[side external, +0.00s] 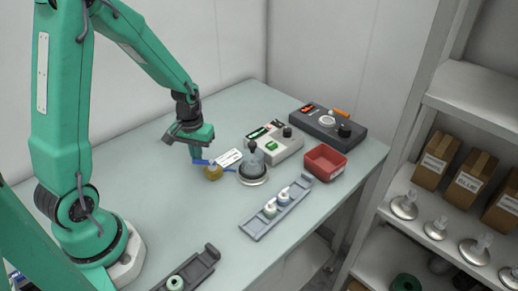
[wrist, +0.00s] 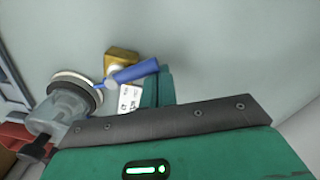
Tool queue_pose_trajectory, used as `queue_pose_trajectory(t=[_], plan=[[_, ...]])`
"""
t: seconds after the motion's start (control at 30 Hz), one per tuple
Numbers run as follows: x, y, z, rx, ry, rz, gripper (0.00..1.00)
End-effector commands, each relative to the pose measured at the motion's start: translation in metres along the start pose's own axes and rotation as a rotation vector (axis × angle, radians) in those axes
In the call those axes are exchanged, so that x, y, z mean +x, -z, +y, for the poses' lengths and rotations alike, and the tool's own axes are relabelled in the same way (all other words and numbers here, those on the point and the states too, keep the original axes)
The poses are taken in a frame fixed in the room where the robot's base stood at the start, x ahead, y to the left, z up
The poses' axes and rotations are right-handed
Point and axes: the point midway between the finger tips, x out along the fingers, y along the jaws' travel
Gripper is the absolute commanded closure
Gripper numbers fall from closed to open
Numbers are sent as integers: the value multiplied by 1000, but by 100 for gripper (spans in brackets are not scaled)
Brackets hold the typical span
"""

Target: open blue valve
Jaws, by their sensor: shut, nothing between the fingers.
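The blue valve has a brass body (side external: 213,173) and a blue lever handle (side external: 201,162), standing on the table under my gripper. In the wrist view the brass body (wrist: 121,58) and the blue handle (wrist: 138,71) lie near the top, the handle slanting up to the right. My gripper (side external: 197,156) points down, shut and empty, with its tip close beside the handle. In the wrist view a green finger (wrist: 160,92) shows right behind or beside the handle; I cannot tell whether they touch.
A glass vessel on a round base (side external: 253,170) stands close right of the valve, by a white label card (side external: 229,158). Behind are a grey-white device (side external: 275,142), a dark device (side external: 328,127) and a red bin (side external: 325,162). A grey rack (side external: 262,222) lies in front.

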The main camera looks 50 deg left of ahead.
Motion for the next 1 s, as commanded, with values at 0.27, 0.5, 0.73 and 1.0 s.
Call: queue_pose_trajectory(t=[0.27,0.5,0.73,1.0], plan=[[0,-8,-1,0,0,-2,100],[0,-9,-1,0,0,-2,100],[0,-10,-1,0,0,-2,100],[0,-17,-1,0,0,-1,100]])
